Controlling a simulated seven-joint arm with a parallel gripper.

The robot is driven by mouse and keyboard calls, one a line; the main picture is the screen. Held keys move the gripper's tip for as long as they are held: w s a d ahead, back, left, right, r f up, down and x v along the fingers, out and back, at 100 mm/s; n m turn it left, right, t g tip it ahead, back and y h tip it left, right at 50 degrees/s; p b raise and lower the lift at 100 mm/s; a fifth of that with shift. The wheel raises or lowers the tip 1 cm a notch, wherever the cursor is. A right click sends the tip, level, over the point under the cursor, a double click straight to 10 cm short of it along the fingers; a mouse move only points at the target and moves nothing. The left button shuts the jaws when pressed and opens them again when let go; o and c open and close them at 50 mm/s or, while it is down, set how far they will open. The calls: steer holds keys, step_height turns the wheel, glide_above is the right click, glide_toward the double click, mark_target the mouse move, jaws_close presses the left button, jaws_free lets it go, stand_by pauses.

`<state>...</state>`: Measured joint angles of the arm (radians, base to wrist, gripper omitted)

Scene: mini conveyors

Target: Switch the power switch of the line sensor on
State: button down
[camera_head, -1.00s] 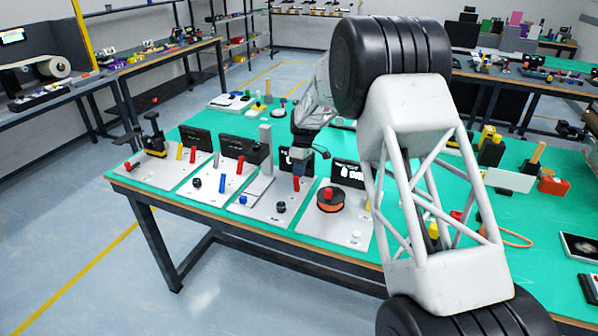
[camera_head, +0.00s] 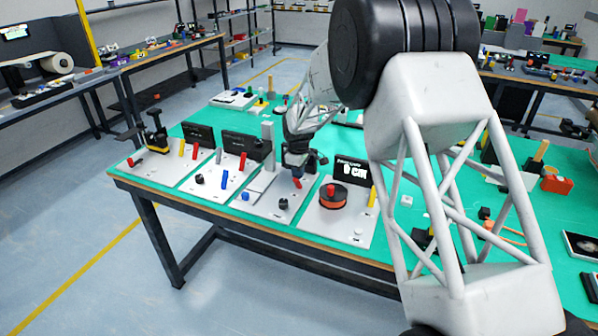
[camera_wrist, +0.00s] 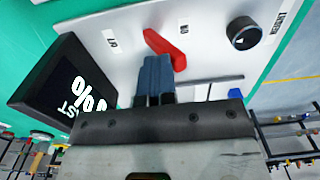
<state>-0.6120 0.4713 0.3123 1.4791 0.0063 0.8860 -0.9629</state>
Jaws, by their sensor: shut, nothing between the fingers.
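The red switch lever (camera_wrist: 166,48) sits on a pale panel (camera_wrist: 215,35) between two small printed labels in the wrist view. It stands slanted; its exact position setting is hard to read. My gripper (camera_wrist: 155,62) is shut and empty, its blue-grey fingertips right beside the lever; I cannot tell if they touch it. In the head view my gripper (camera_head: 297,170) is low over the same panel, with the red lever (camera_head: 297,183) just under it. No label naming the line sensor is readable.
A black knob (camera_wrist: 244,33) is on the panel to the right of the lever, and a black display (camera_wrist: 68,80) to its left. In the head view, a neighbouring panel holds an orange-and-black disc (camera_head: 333,197). More panels with levers stand left.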

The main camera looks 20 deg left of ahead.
steer(key=shift+w, duration=0.2)
stand_by(0.4)
steer(key=shift+w+f, duration=0.15)
steer(key=shift+w, duration=0.35)
stand_by(0.3)
step_height(320, 180, up, 10)
steer(key=shift+s, duration=0.3)
stand_by(0.4)
stand_by(0.4)
